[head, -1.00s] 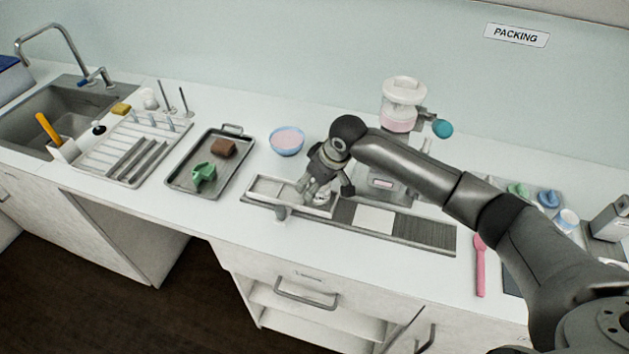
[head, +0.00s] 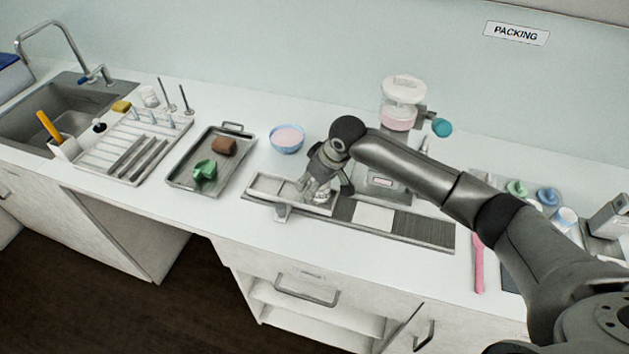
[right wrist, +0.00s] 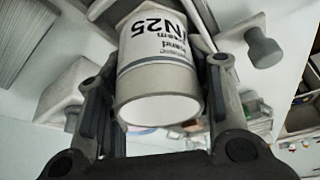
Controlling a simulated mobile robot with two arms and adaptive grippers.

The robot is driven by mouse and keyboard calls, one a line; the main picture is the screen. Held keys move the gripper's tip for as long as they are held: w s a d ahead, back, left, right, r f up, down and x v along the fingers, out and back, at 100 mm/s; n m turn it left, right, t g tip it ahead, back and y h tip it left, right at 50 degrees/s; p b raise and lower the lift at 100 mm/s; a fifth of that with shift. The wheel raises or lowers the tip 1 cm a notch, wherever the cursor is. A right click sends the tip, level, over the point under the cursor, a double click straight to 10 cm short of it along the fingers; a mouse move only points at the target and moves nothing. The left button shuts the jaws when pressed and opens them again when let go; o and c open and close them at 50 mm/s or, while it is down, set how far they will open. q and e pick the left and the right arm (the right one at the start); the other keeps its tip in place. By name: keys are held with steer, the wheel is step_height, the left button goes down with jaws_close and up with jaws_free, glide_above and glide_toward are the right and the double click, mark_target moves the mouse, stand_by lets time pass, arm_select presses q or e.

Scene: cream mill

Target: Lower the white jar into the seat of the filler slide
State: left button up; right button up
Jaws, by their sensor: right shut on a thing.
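The white jar (right wrist: 160,70) carries a label reading "N25" and "Hand Cream". In the right wrist view it sits between the two fingers of my right gripper (right wrist: 160,100), which is shut on it. In the head view my right gripper (head: 319,192) points down over the right part of the pale filler slide (head: 268,186), and the jar is mostly hidden by the fingers. A knob (head: 283,211) sits at the slide's front edge; a grey knob (right wrist: 264,48) also shows in the right wrist view. I cannot tell whether the jar touches the seat. My left gripper is out of view.
The filler machine (head: 398,118) stands right behind the slide, close to my right arm. A bowl of pink cream (head: 287,139) stands behind the slide. A metal tray (head: 178,181) with brown and green pieces lies left. A pink spatula (head: 479,268) lies right. The front counter strip is clear.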

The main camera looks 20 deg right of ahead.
steer(key=shift+f, duration=0.5)
